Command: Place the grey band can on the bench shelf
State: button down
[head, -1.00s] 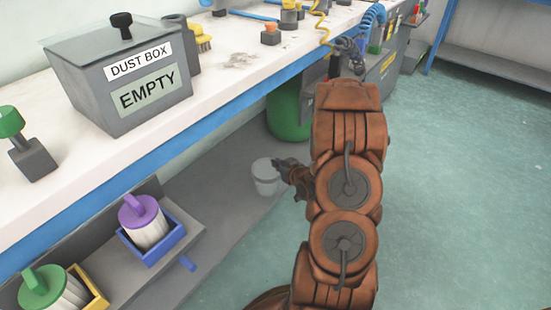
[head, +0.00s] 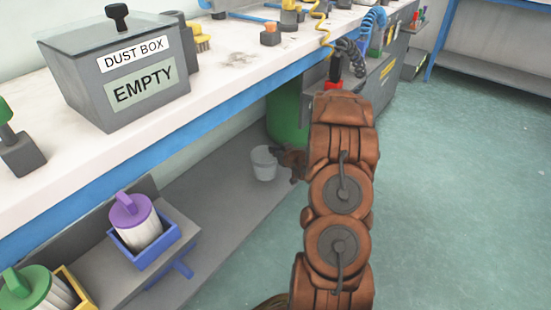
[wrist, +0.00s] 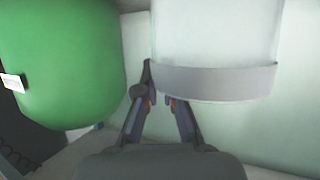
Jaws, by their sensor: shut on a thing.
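The grey band can (head: 264,164) is pale, small and roughly upright, at the lower bench shelf (head: 215,195) in the head view. In the wrist view the can (wrist: 217,35) fills the upper right, with its grey band (wrist: 215,82) near the lower end. My gripper (head: 283,156) is at the can's right side in the head view. In the wrist view my gripper's fingers (wrist: 158,98) are close together at the can's near left side and shut on it. Their exact contact is hard to see. I cannot tell whether the can's base touches the shelf.
A green tank (head: 287,122) stands just behind the can and shows at left in the wrist view (wrist: 62,60). The bench top (head: 232,85) overhangs the shelf. A purple-topped spool (head: 135,222) sits in a blue bin (head: 155,256). Floor at right is clear.

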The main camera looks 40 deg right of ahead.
notch_tip(320, 180, down, 3)
jog(key=shift+f+b, duration=0.1)
jog(key=shift+b, duration=0.35)
jog(key=c, duration=1.2)
grip_release()
jog(key=shift+c, duration=0.2)
jog(key=shift+s, duration=0.1)
jog(key=p+v, duration=0.3)
jog(key=v, duration=0.9)
jog(key=s+a+r+g, duration=0.5)
jog(key=s+a+g, duration=0.1)
jog(key=a, duration=0.3)
jog(key=s+a+r+g, duration=0.5)
jog(key=a, duration=0.5)
jog(key=s+a+r+n+g+y, duration=0.1)
jog(key=s+a+r+g, duration=0.2)
jog(key=s+a, duration=0.6)
jog(key=s+a+r+n+g+y, duration=0.1)
jog(key=s+a+r+g, duration=0.2)
jog(key=s+a, duration=0.5)
jog(key=s+r, duration=0.1)
jog(key=s, duration=0.3)
jog(key=shift+s+a+r+y, duration=0.3)
jog(key=shift+s+a, duration=0.05)
